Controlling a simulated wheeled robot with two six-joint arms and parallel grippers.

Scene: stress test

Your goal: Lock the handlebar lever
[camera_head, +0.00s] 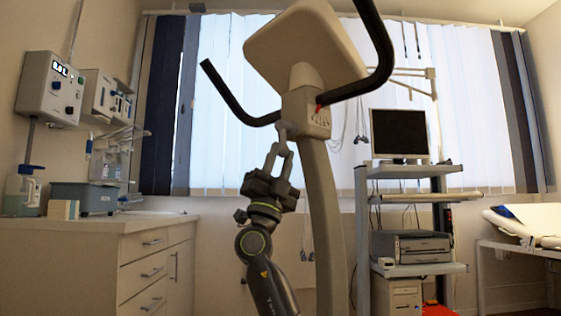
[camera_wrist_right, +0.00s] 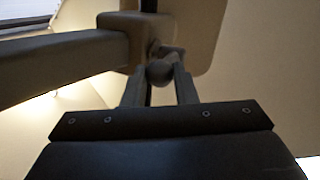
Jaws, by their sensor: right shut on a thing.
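A beige upright device with a console (camera_head: 305,45) and dark curved handlebars (camera_head: 372,60) stands in the middle of the head view. My right gripper (camera_head: 283,146) reaches up from below, at the left side of the clamp block. It is shut on a small grey lever (camera_head: 289,130). In the right wrist view, the lever's round knob (camera_wrist_right: 160,73) is between the fingers of the right gripper (camera_wrist_right: 161,80). My left gripper is not in view.
A white cabinet (camera_head: 130,240) with drawers and a blue-grey box (camera_head: 85,196) stands at the left. A trolley (camera_head: 415,170) with a monitor (camera_head: 399,133) stands behind on the right. A bed edge (camera_head: 520,225) shows at far right.

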